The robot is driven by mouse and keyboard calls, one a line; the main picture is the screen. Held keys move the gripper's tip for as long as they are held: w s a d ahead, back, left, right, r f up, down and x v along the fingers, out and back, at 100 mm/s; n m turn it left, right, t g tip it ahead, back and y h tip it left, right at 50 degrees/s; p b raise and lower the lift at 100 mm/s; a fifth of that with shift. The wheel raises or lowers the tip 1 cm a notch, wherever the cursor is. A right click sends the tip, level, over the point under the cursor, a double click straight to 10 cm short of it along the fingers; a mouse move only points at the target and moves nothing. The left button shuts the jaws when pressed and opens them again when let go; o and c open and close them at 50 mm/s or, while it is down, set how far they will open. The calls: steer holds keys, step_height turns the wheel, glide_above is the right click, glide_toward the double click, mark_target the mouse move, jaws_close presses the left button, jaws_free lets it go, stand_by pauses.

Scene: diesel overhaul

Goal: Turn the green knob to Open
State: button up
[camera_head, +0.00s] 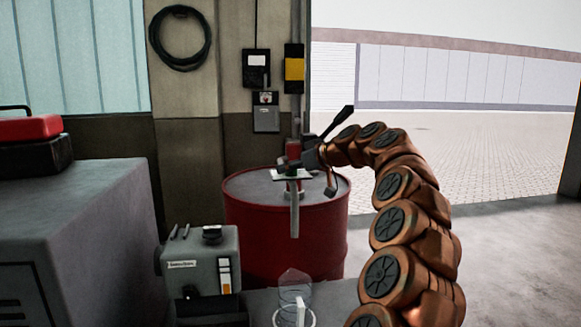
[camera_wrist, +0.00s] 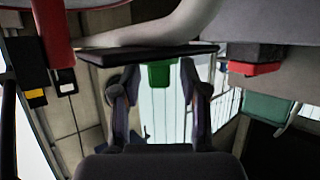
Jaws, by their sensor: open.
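The green knob (camera_wrist: 158,74) shows in the wrist view between the tips of my gripper (camera_wrist: 157,85), just below a thin dark plate (camera_wrist: 140,56). The fingers are spread, with a visible gap on each side of the knob. In the head view, a small bit of the green knob (camera_head: 291,172) shows at a pale plate (camera_head: 285,178) on the pump, above the red drum (camera_head: 290,235). My gripper (camera_head: 308,160) reaches it from the right and partly hides it. I cannot read the Open mark or the knob's setting.
A grey spout (camera_head: 294,215) hangs in front of the drum. A grey boxy device (camera_head: 205,258) and a clear container (camera_head: 295,290) stand in front. A grey cabinet (camera_head: 90,215) with a red toolbox (camera_head: 30,128) fills the left. Open floor lies at the right.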

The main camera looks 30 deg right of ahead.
jaws_close()
steer(key=shift+f+m+h+b, duration=0.15)
steer(key=shift+m+h+b, duration=0.15)
steer(key=shift+h+b, duration=0.1)
steer(key=m+h+b, duration=0.1)
steer(key=m+h, duration=0.3)
steer(key=shift+d+t+h, duration=0.1)
steer(key=shift+t+h, duration=0.2)
steer(key=shift+d+r+m+g+h+p, duration=0.15)
steer(key=shift+m+g+h+p, duration=0.35)
steer(key=shift+m+h, duration=1.1)
steer(key=shift+m+g+h+p, duration=0.65)
steer(key=shift+m+h, duration=0.65)
steer(key=shift+h, duration=0.3)
steer(key=shift+m+g+h+p, duration=0.5)
steer(key=shift+m+g+h, duration=1.25)
steer(key=shift+m, duration=0.35)
steer(key=shift+s+m+g+h, duration=0.1)
steer(key=shift+m+g+h, duration=0.35)
steer(key=shift+m+g, duration=0.25)
